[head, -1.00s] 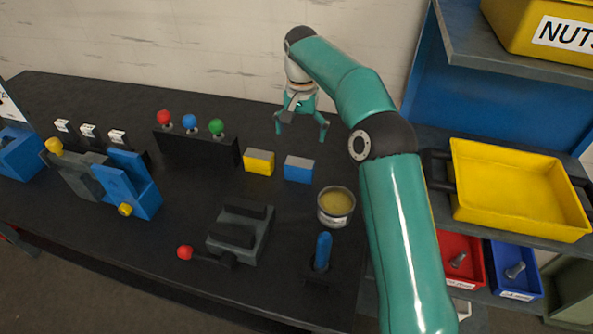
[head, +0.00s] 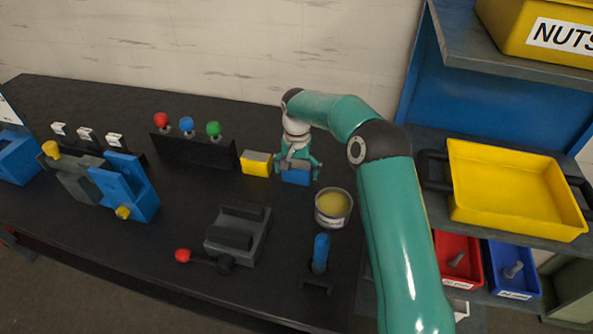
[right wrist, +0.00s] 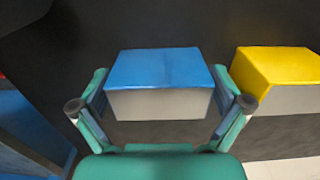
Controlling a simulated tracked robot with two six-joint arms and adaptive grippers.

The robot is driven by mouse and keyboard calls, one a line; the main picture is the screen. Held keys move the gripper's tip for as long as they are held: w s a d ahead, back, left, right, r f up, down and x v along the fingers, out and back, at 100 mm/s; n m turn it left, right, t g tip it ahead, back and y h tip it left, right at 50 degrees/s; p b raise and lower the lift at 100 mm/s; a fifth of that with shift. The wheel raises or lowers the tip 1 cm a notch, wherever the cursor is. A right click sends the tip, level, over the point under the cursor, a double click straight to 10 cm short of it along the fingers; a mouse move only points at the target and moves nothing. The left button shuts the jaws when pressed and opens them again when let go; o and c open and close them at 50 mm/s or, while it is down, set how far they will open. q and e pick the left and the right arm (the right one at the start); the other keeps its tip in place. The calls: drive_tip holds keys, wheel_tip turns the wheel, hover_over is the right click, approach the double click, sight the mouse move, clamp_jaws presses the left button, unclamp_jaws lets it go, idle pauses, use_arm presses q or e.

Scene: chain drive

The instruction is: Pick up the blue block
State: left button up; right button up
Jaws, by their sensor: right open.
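The blue block (head: 296,178), blue with a grey face, stands on the dark bench top, partly hidden behind my right gripper in the head view. My right gripper (head: 299,174) is open and down at the block, with a finger on either side of it. In the right wrist view the blue block (right wrist: 160,72) lies between the two spread teal fingers of the gripper (right wrist: 160,108). Small gaps seem to show beside the block; contact cannot be told for certain. My left gripper is not in view.
A yellow block (head: 256,163) stands close to the left of the blue one. An open tin (head: 333,208) stands just in front to the right. A black vise-like fixture (head: 238,235) and a blue upright handle (head: 320,254) are nearer the front edge.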

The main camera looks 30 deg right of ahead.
drive_tip(key=shift+c, duration=0.3)
drive_tip(key=c, duration=1.6)
drive_tip(key=shift+w+r, duration=0.1)
drive_tip(key=shift+r, duration=0.1)
